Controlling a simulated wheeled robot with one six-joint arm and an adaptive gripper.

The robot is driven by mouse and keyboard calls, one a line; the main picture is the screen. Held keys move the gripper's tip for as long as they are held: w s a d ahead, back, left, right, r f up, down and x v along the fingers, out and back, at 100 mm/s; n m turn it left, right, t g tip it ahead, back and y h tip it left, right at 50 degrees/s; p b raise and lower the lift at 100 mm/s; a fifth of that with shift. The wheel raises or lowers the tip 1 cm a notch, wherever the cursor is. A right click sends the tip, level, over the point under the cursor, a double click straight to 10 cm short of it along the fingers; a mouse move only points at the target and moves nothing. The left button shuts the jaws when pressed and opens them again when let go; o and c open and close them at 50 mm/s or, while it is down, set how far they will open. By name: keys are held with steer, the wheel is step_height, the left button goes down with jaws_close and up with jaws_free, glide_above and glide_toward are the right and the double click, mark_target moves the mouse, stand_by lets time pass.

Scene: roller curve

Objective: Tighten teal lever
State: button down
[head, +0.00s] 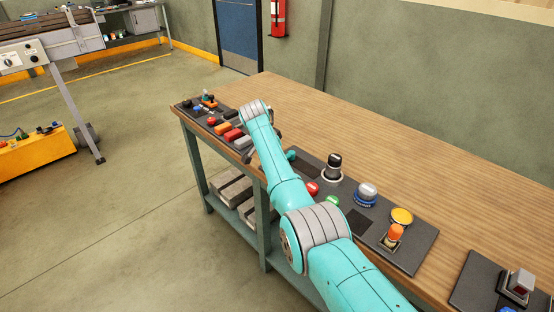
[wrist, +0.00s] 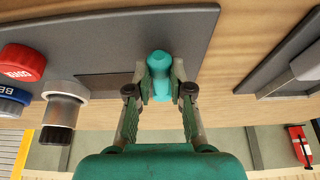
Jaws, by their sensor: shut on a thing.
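The teal lever (wrist: 160,80) stands upright between my fingers in the wrist view, near the end of a dark grey panel (wrist: 150,22). My gripper (wrist: 160,72) is shut on it, with one finger touching each side. In the head view my arm hides most of the gripper and the place it holds. A small teal part (head: 291,155) shows beside my arm at the left end of the middle panel (head: 350,225); I cannot tell if it is the same lever.
A black knob (head: 333,162), red button (head: 312,188) and orange switch (head: 393,235) crowd the middle panel. The wooden bench top (head: 400,150) behind is clear.

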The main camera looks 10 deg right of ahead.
steer(key=c, duration=1)
jaws_free()
steer(key=shift+c, duration=0.2)
steer(key=v, duration=1.2)
